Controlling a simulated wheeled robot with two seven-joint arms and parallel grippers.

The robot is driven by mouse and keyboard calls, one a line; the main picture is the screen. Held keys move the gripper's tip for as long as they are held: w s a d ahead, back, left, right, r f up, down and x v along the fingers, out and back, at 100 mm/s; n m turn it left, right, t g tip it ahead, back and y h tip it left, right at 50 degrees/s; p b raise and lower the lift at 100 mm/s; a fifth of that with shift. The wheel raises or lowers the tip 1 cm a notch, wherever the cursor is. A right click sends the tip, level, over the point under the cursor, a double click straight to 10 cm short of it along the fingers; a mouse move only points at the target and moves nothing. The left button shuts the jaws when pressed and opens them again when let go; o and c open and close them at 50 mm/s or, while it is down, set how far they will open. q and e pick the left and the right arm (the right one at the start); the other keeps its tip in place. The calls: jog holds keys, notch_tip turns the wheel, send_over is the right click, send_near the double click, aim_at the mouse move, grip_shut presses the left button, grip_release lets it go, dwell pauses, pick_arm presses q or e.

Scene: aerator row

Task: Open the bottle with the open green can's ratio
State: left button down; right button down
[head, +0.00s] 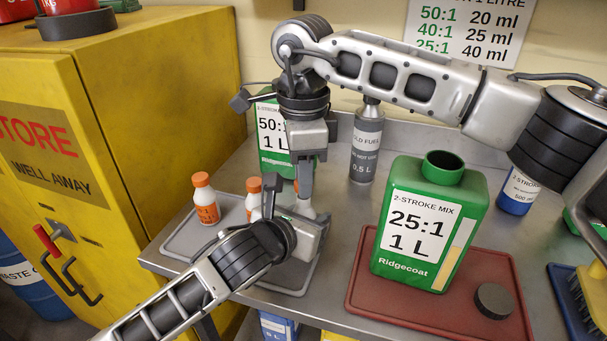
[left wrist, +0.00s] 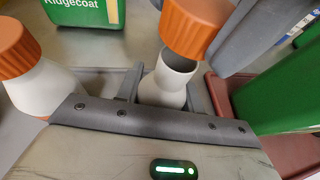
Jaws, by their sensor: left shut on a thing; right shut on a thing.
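The open green can (head: 425,215), marked 25:1, 1 L, stands on a red tray (head: 380,318), its dark neck uncovered. My left gripper (head: 306,232) is shut on a white bottle (left wrist: 165,85), upright on the grey tray's right side; its open neck shows in the left wrist view. My right gripper (head: 304,185) is shut on an orange cap (left wrist: 198,28), tilted just above and beside that neck. In the head view my grippers mostly hide bottle and cap. Two capped bottles, the left one (head: 205,199) and the middle one (head: 254,194), stand beside it; their labels are too small to read.
A wall chart (head: 470,30) reads 50:1 20 ml, 40:1 25 ml, 25:1 40 ml. A green 50:1 can (head: 268,140) and a grey fuel bottle (head: 366,145) stand behind. A black cap (head: 494,300) lies on the red tray. A yellow cabinet (head: 170,90) stands left.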

jog(key=shift+r, duration=2)
pick_arm(q)
jog(key=c, duration=0.8)
grip_release()
